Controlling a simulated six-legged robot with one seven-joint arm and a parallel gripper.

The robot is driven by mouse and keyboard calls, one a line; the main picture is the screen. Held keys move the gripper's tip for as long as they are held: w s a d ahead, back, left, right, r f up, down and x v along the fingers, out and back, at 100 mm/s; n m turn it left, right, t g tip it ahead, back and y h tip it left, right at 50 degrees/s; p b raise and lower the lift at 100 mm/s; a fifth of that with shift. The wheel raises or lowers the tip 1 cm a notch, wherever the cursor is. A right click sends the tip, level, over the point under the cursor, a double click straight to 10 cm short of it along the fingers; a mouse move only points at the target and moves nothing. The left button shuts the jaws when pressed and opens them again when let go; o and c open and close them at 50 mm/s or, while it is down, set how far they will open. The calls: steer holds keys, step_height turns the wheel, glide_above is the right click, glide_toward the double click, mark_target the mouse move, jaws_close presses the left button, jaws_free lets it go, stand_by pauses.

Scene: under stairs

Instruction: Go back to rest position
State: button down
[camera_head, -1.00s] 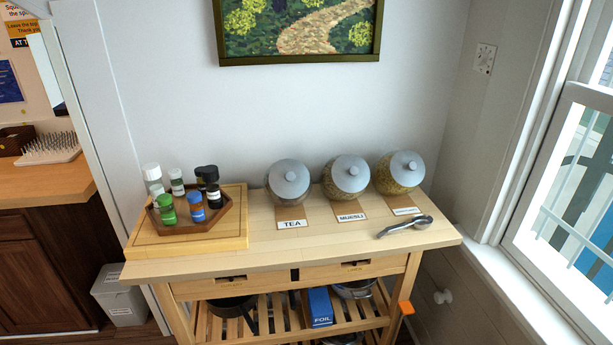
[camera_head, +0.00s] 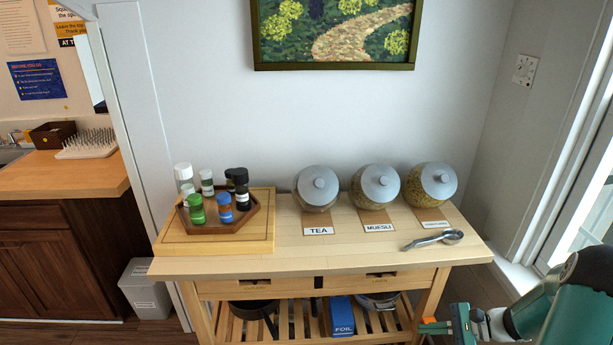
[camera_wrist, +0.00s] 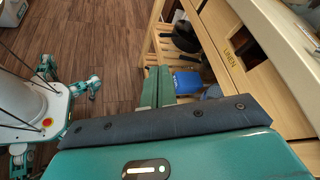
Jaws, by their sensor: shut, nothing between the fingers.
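My gripper (camera_head: 448,326) shows at the lower right of the head view, beside the right front leg of the wooden cart (camera_head: 212,267) and below its top. In the wrist view, its two green fingers (camera_wrist: 158,86) lie together with nothing between them. The cart also shows in the wrist view (camera_wrist: 262,75), to the right of the fingers. My green arm comes in from the right edge of the head view.
On the cart stand three lidded jars (camera_head: 318,186), a metal scoop (camera_head: 433,240) and a hexagonal tray (camera_head: 210,226) of small bottles. A blue foil box (camera_head: 342,315) lies on the lower shelf. A grey bin (camera_head: 146,292) stands left. Wooden floor (camera_wrist: 105,45) is open in the wrist view.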

steer(key=s+a+r+n+g+h, duration=0.2)
steer(key=s+a+r+n+h, duration=0.15)
steer(key=a+r, duration=0.35)
steer(key=s+a+r+n+g+h, duration=0.25)
steer(key=a+r+n+h, duration=0.2)
steer(key=r, duration=0.55)
steer(key=s+a+r+n+t+h, duration=0.4)
steer(key=s+a+r+n+t, duration=0.1)
steer(key=s+r, duration=0.5)
steer(key=shift+s+a+r+n+t+h, duration=0.2)
steer(key=shift+s+n+t+h, duration=0.3)
steer(key=shift+n, duration=0.5)
